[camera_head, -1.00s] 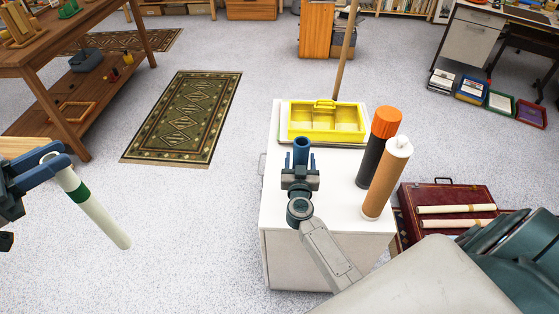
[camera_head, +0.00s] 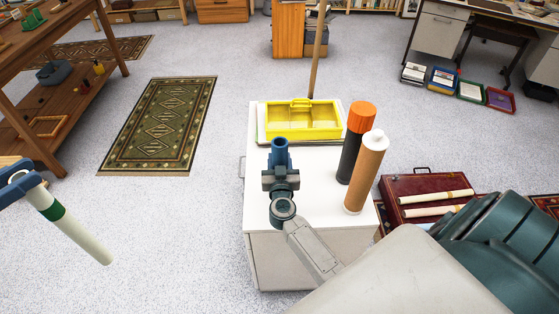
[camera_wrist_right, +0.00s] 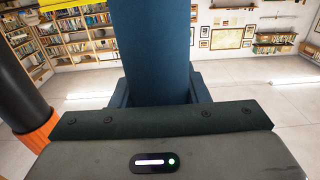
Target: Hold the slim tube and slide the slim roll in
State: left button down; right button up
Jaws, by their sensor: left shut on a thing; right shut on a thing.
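The slim tube (camera_head: 279,150) is dark blue and stands upright over the white cabinet, its open mouth facing up. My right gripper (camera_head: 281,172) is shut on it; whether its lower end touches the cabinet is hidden. In the right wrist view the blue tube (camera_wrist_right: 150,50) fills the middle between the jaws. The slim roll (camera_head: 78,234) is cream with a green band. My left gripper (camera_head: 28,183), partly cut off by the left edge, is shut on the roll's upper end. The roll hangs tilted, lower end to the right, well left of the tube and apart from it.
On the white cabinet (camera_head: 310,220) stand a black tube with an orange cap (camera_head: 354,140), a tan tube with a white cap (camera_head: 366,172) and a yellow tray (camera_head: 302,119). A red case (camera_head: 425,184) with cream rolls lies at right. Floor between roll and cabinet is clear.

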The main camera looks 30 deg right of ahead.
jog(key=o, duration=1.2)
